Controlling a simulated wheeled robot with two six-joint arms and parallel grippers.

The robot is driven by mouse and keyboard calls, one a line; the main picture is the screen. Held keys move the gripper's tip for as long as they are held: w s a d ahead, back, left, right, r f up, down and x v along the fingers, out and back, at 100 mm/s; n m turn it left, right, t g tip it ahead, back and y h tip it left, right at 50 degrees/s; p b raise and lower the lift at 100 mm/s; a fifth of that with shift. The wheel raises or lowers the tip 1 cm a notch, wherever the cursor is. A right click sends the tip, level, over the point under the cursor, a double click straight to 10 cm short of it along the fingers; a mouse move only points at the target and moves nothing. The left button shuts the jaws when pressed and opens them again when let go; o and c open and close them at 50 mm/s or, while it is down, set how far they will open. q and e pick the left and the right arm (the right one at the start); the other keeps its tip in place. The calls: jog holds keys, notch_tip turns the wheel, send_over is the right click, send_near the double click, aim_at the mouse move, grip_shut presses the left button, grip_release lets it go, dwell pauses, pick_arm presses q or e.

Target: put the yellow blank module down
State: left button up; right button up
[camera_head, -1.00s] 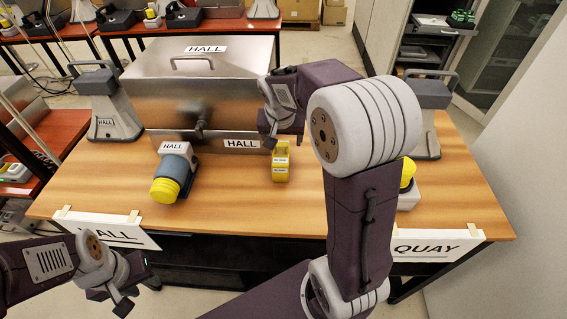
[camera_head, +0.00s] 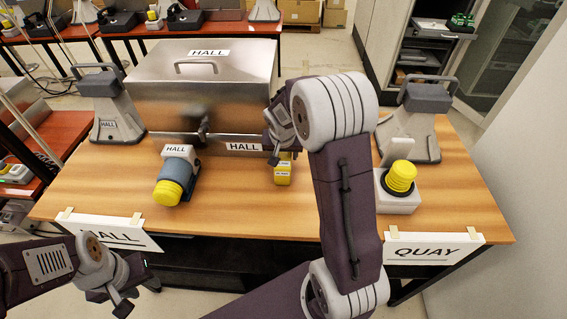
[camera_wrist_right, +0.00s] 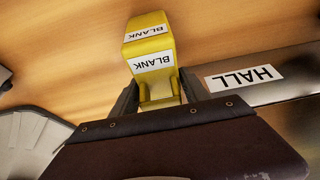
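The yellow blank module (camera_head: 283,176) is upright at the tabletop in front of the steel box. Whether its base touches the wood cannot be told. In the right wrist view the yellow module (camera_wrist_right: 153,62) shows two white BLANK labels, and its near end lies between the two dark fingers. My right gripper (camera_wrist_right: 160,92) appears shut on it, with a finger against each side. In the head view my right gripper (camera_head: 277,150) covers the module's upper part. My left gripper (camera_head: 137,288) hangs in front of the table's front left, away from the module; its finger gap is unclear.
The steel HALL box (camera_head: 200,85) stands just behind the module. A white-based unit with yellow knob (camera_head: 400,180) stands right, before a grey stand (camera_head: 408,125). Bare wood (camera_head: 235,205) lies in front.

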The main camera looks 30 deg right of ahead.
grip_shut()
jog(key=shift+r, duration=0.1)
jog(key=shift+r, duration=0.35)
jog(key=r, duration=0.2)
jog(key=d+r, duration=0.1)
jog(key=r, duration=0.1)
jog(key=shift+s, duration=0.25)
jog(key=s+d+r, duration=0.6)
jog(key=d, duration=0.2)
jog(key=shift+d, duration=0.35)
